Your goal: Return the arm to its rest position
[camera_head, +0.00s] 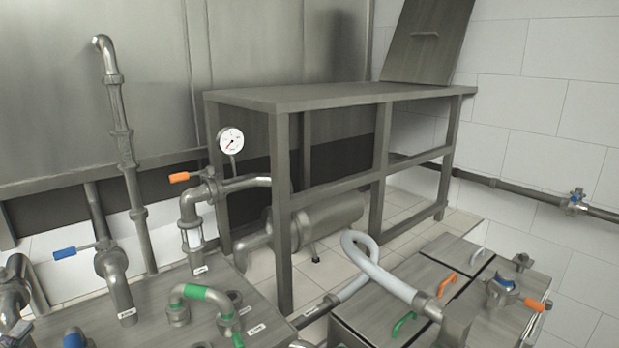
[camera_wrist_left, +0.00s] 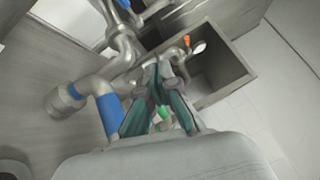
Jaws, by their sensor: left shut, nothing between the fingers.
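My left gripper (camera_wrist_left: 160,75) shows in the left wrist view, its two grey-and-teal fingers angled together with their tips close. It is shut and I see nothing held in it. A green part (camera_wrist_left: 163,114) shows in the gap behind the fingers. A metal pipe with a blue sleeve (camera_wrist_left: 109,113) lies just left of the fingers in that view. I cannot clearly make out either gripper in the head view. My right gripper is not in view.
In the head view, pipes crowd the left counter (camera_head: 160,322), including a tall pipe (camera_head: 128,150) and a green-banded elbow (camera_head: 200,292). A metal table frame (camera_head: 283,200) stands mid-picture. A curved hose (camera_head: 375,268) reaches low cabinets (camera_head: 440,255) with coloured handles. Floor shows beneath the frame.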

